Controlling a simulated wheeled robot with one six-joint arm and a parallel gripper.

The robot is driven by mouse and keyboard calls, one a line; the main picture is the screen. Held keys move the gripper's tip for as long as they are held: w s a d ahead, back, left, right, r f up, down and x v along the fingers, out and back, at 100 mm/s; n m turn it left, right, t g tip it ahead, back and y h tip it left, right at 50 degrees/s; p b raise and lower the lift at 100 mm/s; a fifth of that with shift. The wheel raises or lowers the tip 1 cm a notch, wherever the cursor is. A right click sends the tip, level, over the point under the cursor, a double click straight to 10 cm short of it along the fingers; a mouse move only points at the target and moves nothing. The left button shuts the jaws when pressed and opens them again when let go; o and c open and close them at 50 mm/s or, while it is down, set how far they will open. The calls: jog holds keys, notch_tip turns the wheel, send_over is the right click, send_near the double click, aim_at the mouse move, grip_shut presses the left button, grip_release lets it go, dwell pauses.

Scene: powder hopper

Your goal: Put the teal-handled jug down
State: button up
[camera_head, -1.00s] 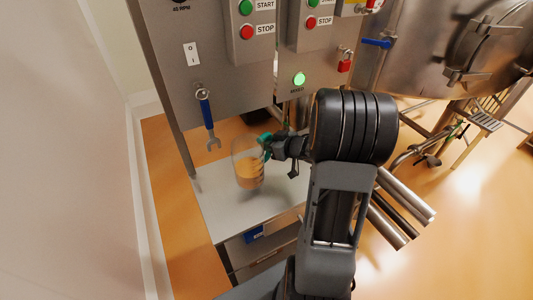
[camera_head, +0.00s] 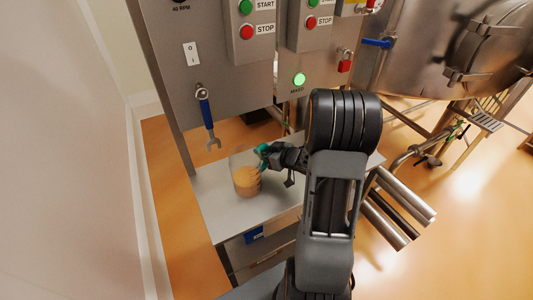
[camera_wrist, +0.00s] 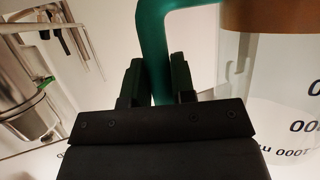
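The clear jug (camera_head: 246,182) holds tan contents and appears upright over the left part of the grey worktop (camera_head: 218,208). Its teal handle (camera_head: 263,153) faces right, towards my gripper (camera_head: 270,155). In the wrist view the teal handle (camera_wrist: 152,45) runs between the two dark fingers of my gripper (camera_wrist: 157,80), which are closed around it. The clear jug wall with dark markings (camera_wrist: 275,100) fills the right side there. The jug's base is at or just above the worktop; I cannot tell whether it touches.
A blue-handled wrench (camera_head: 208,115) hangs on the steel control panel (camera_head: 215,75) behind the jug. Bare worktop lies in front of the jug. A large steel vessel (camera_head: 425,50) stands at the right.

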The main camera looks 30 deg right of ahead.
jog(key=o, duration=0.4)
jog(key=shift+r, duration=0.15)
jog(key=shift+s+d+r, duration=0.1)
jog(key=shift+r, duration=0.05)
jog(key=v, duration=1.1)
jog(key=w+r+m+g+h, duration=0.1)
jog(key=w+r+m+h, duration=0.2)
jog(key=r+h, duration=0.55)
jog(key=s+a+g+y, duration=0.1)
jog(key=s+a+g, duration=0.1)
jog(key=s+a, duration=0.2)
jog(key=s+a+m+g+y, duration=0.1)
jog(key=s+a+g, duration=0.1)
jog(key=s+a, duration=0.2)
jog(key=s+a+g+y, duration=0.1)
jog(key=s+a+g, duration=0.2)
jog(key=a, duration=0.6)
jog(key=shift+s+f+y, duration=0.1)
jog(key=shift+s+y, duration=0.15)
jog(key=shift+s, duration=0.5)
